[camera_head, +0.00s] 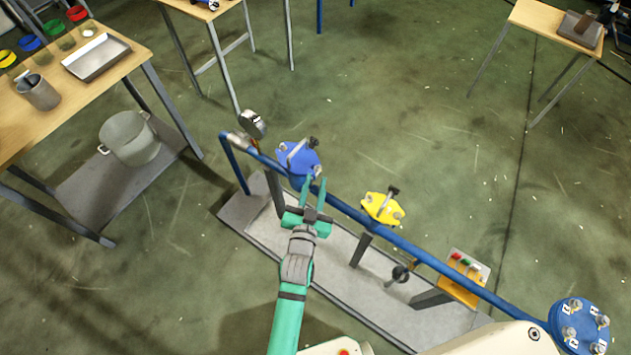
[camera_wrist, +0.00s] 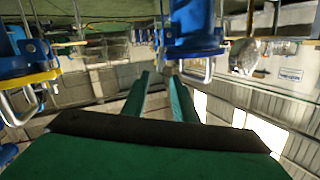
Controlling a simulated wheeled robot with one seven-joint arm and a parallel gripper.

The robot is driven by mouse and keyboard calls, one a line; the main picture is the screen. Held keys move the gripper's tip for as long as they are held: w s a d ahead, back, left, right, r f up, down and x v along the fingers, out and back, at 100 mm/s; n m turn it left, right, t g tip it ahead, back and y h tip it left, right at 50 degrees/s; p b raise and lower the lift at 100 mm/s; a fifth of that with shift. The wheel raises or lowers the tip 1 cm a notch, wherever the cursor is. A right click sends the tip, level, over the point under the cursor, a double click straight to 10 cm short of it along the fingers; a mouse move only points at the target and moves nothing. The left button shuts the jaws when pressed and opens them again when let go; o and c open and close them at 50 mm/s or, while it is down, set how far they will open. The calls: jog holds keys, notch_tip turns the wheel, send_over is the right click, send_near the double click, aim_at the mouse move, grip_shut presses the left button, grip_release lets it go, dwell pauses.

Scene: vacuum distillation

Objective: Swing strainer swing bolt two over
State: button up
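On the blue pipe, a blue-lidded fitting (camera_head: 297,157) carries small metal bolts at its edge and a dark handle. A yellow-lidded fitting (camera_head: 382,208) with similar bolts stands further right along the pipe. Neither is labelled, so I cannot tell which is the strainer or which bolt is number two. My gripper (camera_head: 315,181) is open and empty, its green fingers apart just below the blue fitting in the head view. In the wrist view a metal loop (camera_wrist: 197,72) hangs on a blue body (camera_wrist: 193,30), just beyond the fingertips (camera_wrist: 162,82). Contact is not visible.
The blue pipe (camera_head: 440,262) runs diagonally over a grey base plate (camera_head: 258,222). A gauge (camera_head: 253,124) stands at its left end, an orange button box (camera_head: 460,282) and a bolted blue flange (camera_head: 581,320) to the right. A table (camera_head: 50,120) stands left.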

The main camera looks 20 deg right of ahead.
jog(key=s+a+n+y, duration=0.3)
jog(key=s+a, duration=0.9)
jog(key=s, duration=0.3)
jog(key=s+r+n+y, duration=0.2)
jog(key=s+r, duration=0.1)
jog(key=s, duration=0.4)
jog(key=s+a+r+n+y, duration=0.1)
jog(key=s+r+n+y, duration=0.1)
jog(key=s, duration=0.6)
jog(key=shift+s+a+r+n+y, duration=0.15)
jog(key=shift+s+r+n+y, duration=0.15)
jog(key=shift+r+n, duration=0.4)
jog(key=shift+w, duration=0.15)
